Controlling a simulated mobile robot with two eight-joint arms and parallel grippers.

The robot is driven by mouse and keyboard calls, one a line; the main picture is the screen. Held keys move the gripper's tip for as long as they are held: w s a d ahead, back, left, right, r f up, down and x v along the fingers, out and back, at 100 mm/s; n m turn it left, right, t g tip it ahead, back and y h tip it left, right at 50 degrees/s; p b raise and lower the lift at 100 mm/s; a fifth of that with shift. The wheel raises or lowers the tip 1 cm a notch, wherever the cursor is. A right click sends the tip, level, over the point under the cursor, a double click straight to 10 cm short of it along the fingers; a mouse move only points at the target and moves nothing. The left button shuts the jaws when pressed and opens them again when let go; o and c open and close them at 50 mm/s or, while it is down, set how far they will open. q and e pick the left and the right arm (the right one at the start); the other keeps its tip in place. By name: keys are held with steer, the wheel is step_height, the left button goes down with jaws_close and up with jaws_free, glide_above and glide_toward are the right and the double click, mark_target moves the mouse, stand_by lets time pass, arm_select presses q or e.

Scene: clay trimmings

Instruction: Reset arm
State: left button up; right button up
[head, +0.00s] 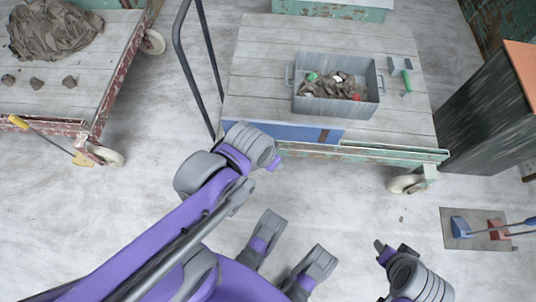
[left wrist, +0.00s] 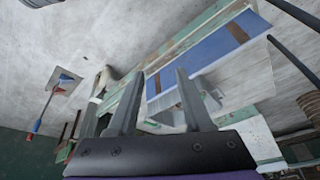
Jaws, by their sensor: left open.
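My left arm comes in from the lower left of the head view. Its wrist end (head: 272,163) is over the floor just short of the cart's near edge, and its fingers are mostly hidden there. In the left wrist view my left gripper (left wrist: 159,92) has its two fingers apart with nothing between them. The blue panel (left wrist: 205,62) on the cart's near side shows beyond the fingers. My right gripper (head: 394,250) is low at the right of the head view, over the floor, and its finger opening is unclear.
A grey crate (head: 338,107) of clay trimmings stands on the wooden cart (head: 255,75), beside a green-handled scraper (head: 406,80). Another cart (head: 75,100) at left holds a clay heap (head: 52,30). A dark cabinet (head: 490,110) and a floor mat (head: 480,243) are at right.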

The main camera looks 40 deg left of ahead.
arm_select(q)
steer(key=shift+s+d+f+n, duration=0.15)
steer(key=shift+s+n, duration=0.15)
steer(key=shift+s, duration=0.3)
steer(key=shift+s+d+f+n, duration=0.15)
steer(key=shift+s+n, duration=0.15)
steer(key=shift+s, duration=0.25)
